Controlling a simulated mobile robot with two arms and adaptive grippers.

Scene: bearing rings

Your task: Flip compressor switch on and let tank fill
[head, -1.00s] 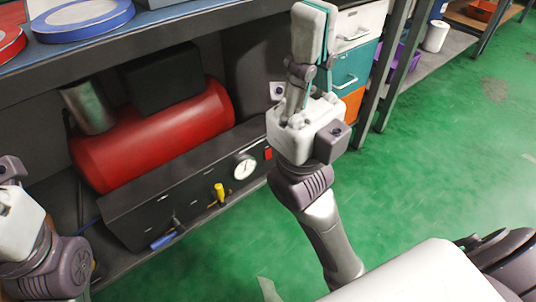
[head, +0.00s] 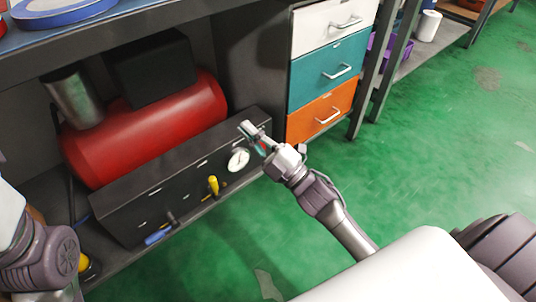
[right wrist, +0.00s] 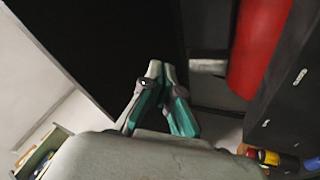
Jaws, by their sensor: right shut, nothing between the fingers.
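The compressor's red tank (head: 150,130) lies under the bench, with a black box on top. In front of it is a dark control panel (head: 150,190) with a round white gauge (head: 238,159); its needle is too small to read. A red switch (head: 262,147) shows at the panel's right end, partly covered by my right gripper (head: 247,128). That gripper is shut and empty, at the panel's right end; I cannot tell whether it touches. In the right wrist view its fingertips (right wrist: 160,68) meet before a dark surface. My left arm shows at the left edge, its fingers out of view.
A drawer unit with white, teal (head: 328,70) and orange fronts stands right of the compressor. A yellow handle (head: 213,186) and a blue handle (head: 158,236) stick out from the panel. The bench top (head: 150,18) overhangs the tank. Green floor is clear at right.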

